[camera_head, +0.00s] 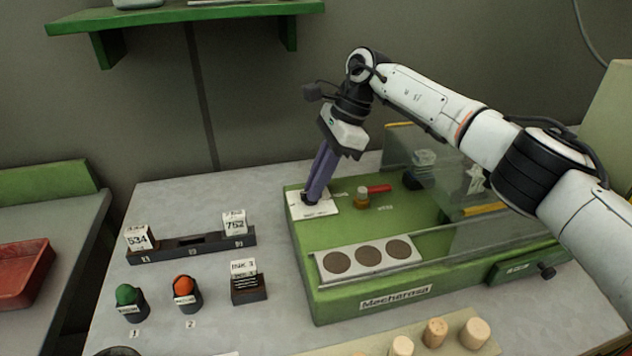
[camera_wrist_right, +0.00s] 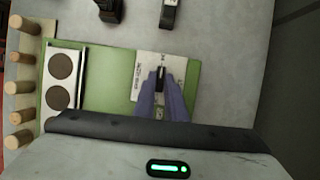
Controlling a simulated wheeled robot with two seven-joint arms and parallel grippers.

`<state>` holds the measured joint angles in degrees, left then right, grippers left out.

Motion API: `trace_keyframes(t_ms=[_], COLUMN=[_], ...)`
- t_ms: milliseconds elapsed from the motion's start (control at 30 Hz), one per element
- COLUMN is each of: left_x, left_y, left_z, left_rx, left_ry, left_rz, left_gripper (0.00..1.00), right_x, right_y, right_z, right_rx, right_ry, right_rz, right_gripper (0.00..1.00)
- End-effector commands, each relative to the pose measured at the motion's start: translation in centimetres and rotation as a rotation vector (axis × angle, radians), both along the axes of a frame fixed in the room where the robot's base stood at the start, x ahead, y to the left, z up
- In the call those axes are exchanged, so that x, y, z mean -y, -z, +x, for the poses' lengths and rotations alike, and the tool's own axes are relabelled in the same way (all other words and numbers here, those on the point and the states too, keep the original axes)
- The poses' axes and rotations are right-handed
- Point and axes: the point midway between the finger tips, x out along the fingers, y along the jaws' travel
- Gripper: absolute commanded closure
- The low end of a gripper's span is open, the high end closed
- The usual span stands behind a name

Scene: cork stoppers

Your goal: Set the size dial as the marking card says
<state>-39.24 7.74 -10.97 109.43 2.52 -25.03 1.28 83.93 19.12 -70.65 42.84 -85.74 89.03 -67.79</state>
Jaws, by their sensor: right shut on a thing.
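The green machine (camera_head: 345,300) stands on the grey table. A white plate (camera_head: 327,207) with small print lies at its left end, and it also shows in the wrist view (camera_wrist_right: 141,88). My right gripper (camera_head: 311,198) points down at this plate, its purple fingers shut on the small black knob of the size dial (camera_wrist_right: 161,74). The fingers hide much of the knob, and I cannot read its setting. A white card (camera_head: 243,267) stands in a dark block left of the machine; its print is too small to read surely. My left gripper is not in view.
A dark rack (camera_head: 190,246) holds cards marked 534 (camera_head: 138,238) and 752 (camera_head: 234,223). Green (camera_head: 126,294) and orange (camera_head: 183,285) knobbed stamps stand before it. A clear guard (camera_head: 440,230) and red lever (camera_head: 379,188) are right of the plate. Several corks (camera_head: 436,331) stand in front.

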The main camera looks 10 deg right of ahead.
Motion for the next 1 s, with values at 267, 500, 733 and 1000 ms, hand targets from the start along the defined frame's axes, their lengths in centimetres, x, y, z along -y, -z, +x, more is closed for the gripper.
trace_keyframes(t_ms=[267,500,733,1000], left_x=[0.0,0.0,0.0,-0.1], left_y=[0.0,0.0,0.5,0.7], left_z=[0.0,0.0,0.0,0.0], left_rx=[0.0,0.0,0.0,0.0], left_ry=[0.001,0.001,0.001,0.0], left_rz=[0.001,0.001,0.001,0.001], left_gripper=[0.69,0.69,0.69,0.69], right_x=[0.1,0.1,1.1,3.0], right_y=[-0.1,-0.1,-2.4,-7.4], right_z=[0.0,0.0,0.1,0.1], right_rx=[0.002,0.001,0.006,0.005], right_ry=[-0.001,-0.001,0.002,0.002], right_rz=[-0.002,-0.001,-0.001,-0.001], right_gripper=[0.7,0.7,0.7,0.7])
